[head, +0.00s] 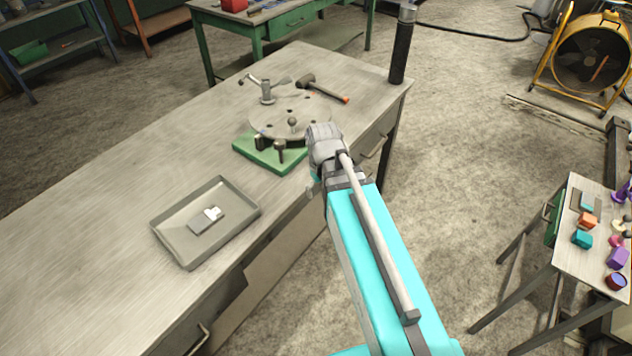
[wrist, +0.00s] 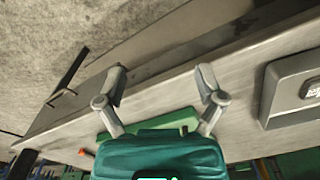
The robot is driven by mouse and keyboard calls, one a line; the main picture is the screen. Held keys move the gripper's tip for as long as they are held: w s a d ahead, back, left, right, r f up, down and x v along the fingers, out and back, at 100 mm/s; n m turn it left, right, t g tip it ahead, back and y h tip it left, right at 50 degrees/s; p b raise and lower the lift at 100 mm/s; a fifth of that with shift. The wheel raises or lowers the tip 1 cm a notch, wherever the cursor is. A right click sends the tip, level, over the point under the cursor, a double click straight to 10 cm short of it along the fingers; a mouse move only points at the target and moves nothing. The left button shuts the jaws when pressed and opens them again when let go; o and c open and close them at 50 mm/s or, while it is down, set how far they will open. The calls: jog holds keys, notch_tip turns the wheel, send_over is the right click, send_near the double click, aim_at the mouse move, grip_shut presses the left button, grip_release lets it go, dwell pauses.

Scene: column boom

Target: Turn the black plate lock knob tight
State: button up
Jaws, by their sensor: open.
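A round grey plate (head: 264,120) with small holes sits on a green base (head: 262,152) on the workbench. A small dark knob (head: 280,150) shows at the plate's near edge; I cannot tell for sure that it is the lock knob. A ball-topped piece (head: 292,121) stands on the plate. In the wrist view, my gripper (wrist: 161,78) is open and empty, its fingers apart over the bench edge. Part of the green base (wrist: 165,132) shows behind it; the knob is not visible there. In the head view my arm hides most of the gripper.
A hammer (head: 322,88) and a clamp-like metal piece (head: 266,92) lie at the plate's far side. A grey tray (head: 165,229) with a metal part (head: 207,220) is at the left. A dark post (head: 401,50) stands at the bench's far corner. The bench's left stretch is clear.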

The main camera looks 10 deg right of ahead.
jog(key=shift+s+d+f+m+b, duration=0.25)
jog(key=shift+s+f+m+b, duration=0.35)
jog(key=shift+s+f, duration=0.2)
jog(key=shift+s+d+f+m+b, duration=0.25)
jog(key=shift+s+f+m+b, duration=0.2)
jog(key=shift+s+f+m, duration=0.35)
jog(key=shift+s+r, duration=0.1)
jog(key=shift+r, duration=0.1)
